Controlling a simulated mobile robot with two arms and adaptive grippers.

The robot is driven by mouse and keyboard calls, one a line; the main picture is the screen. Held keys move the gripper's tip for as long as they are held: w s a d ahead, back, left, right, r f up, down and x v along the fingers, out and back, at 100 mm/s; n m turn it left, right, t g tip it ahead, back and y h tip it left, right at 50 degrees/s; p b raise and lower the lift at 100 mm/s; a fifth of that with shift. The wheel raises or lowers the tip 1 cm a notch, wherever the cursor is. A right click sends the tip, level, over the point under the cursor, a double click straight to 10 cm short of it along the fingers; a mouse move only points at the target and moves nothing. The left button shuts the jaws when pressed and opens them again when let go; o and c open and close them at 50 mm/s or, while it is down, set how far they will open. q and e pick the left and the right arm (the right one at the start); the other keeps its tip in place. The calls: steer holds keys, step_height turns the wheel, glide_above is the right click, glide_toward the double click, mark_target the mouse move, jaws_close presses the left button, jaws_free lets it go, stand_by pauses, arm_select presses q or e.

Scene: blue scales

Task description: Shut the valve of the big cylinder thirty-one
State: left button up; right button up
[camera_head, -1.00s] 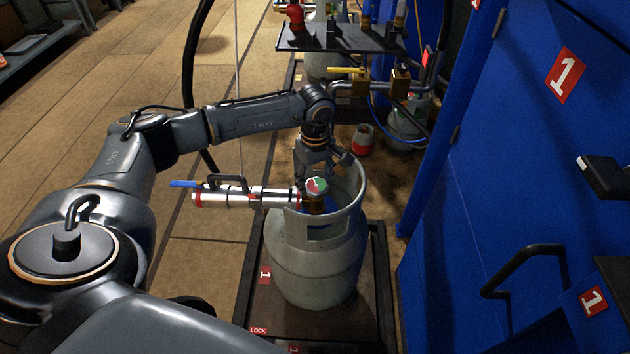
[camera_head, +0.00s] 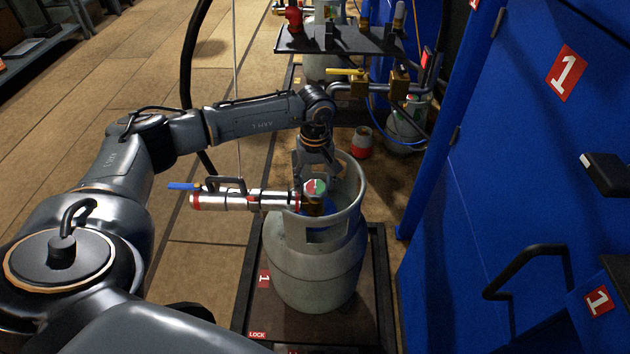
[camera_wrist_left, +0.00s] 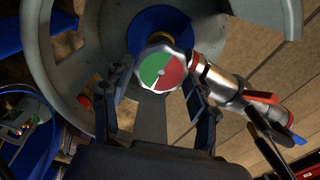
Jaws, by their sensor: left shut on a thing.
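The big grey cylinder (camera_head: 312,270) stands upright on a dark platform (camera_head: 262,310) with a red label 1. Its valve knob (camera_head: 315,188), with a red and green top, sits inside the collar. A silver filling fitting (camera_head: 245,201) with a blue lever is attached at the valve's left side. My right gripper is not in view.
The blue wall (camera_head: 500,200) with red 1 labels and a black handle stands close on the right. A dark shelf (camera_head: 340,38) with fittings and a smaller cylinder (camera_head: 405,125) are behind. Wooden floor is free on the left.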

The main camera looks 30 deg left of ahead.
mark_target(315, 186)
arm_select(q)
steer(key=o, duration=1.2)
steer(key=shift+c, duration=0.2)
step_height(315, 186, up, 12)
